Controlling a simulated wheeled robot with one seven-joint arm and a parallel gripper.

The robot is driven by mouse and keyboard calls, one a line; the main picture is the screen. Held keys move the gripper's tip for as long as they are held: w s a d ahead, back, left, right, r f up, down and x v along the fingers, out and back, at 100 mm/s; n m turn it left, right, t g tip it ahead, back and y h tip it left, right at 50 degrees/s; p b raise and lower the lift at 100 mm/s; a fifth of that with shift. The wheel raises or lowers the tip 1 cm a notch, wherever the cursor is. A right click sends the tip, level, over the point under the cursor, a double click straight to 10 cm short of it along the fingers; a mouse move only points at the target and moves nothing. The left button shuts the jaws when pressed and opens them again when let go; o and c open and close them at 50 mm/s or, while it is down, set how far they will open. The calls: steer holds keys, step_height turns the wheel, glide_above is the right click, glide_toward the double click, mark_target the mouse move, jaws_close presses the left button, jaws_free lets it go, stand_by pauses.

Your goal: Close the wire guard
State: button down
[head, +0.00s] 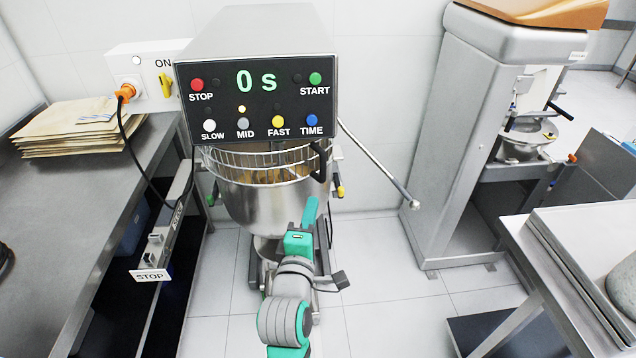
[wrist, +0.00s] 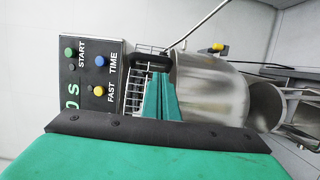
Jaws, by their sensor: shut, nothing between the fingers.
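The wire guard (head: 250,160) is a curved metal grid just under the mixer's control panel, over the rim of the steel bowl (head: 262,198). Its black handle (head: 320,162) is at the right front of the bowl. I cannot tell how far the guard is turned. My teal gripper (head: 311,208) is shut and empty, in front of the bowl and below the handle. In the wrist view, the gripper fingers (wrist: 160,98) point toward the black handle (wrist: 152,60), which lies close beyond their tips. I cannot tell whether they touch. The guard's wires (wrist: 133,96) show left of the fingers.
The control panel (head: 258,98) reads 0 s and overhangs the guard. A metal lever (head: 380,170) sticks out to the mixer's right. A steel counter (head: 70,200) with envelopes is at left, another machine (head: 460,130) at right. Floor right of the mixer is clear.

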steer(key=s+a, duration=0.3)
steer(key=a, duration=0.1)
steer(key=d+x, duration=0.2)
steer(key=x, duration=1)
steer(key=shift+d+r, duration=0.15)
steer(key=shift+r, duration=0.25)
steer(key=shift+s, duration=0.1)
